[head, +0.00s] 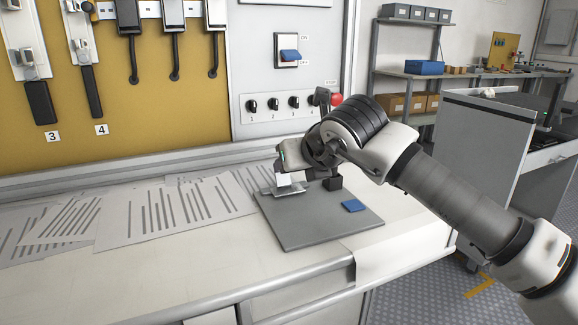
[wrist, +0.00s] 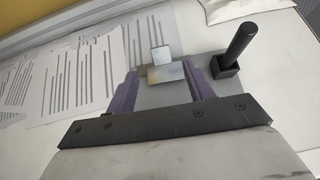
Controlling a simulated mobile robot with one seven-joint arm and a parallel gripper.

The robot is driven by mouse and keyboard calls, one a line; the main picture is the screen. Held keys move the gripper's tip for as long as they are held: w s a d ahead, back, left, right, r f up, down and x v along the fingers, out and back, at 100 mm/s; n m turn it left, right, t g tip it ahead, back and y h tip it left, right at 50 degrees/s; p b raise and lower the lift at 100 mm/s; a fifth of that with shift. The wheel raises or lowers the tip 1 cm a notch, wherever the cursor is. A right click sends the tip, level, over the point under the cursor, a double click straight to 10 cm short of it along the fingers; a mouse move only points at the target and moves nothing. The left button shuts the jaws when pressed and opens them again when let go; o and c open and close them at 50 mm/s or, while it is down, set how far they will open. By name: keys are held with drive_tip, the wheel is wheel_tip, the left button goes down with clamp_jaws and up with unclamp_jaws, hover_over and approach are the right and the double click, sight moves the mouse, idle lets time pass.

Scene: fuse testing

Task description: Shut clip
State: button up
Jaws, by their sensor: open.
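A small metal piece that looks like the clip (wrist: 166,75) lies on the grey base plate, with a pale flap (wrist: 161,54) standing up at its far side. In the head view, the clip (head: 284,188) shows at the plate's back left, partly under my gripper. My gripper (wrist: 160,68) is open, with its purple fingers on either side of the clip. Nothing is held between them, and I cannot tell whether they touch the clip. A black upright handle on a block (wrist: 235,50) stands to the right of the fingers; its block (head: 335,183) shows in the head view.
The grey base plate (head: 310,232) rests on the pale workbench, with a blue piece (head: 354,205) at its right. Striped paper sheets (head: 150,212) lie to the left. Behind is a panel with knobs, a blue switch (head: 290,54) and a red button (head: 336,99). The bench front is clear.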

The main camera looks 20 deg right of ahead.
drive_tip(key=v, duration=0.6)
drive_tip(key=shift+f, duration=0.1)
idle(0.3)
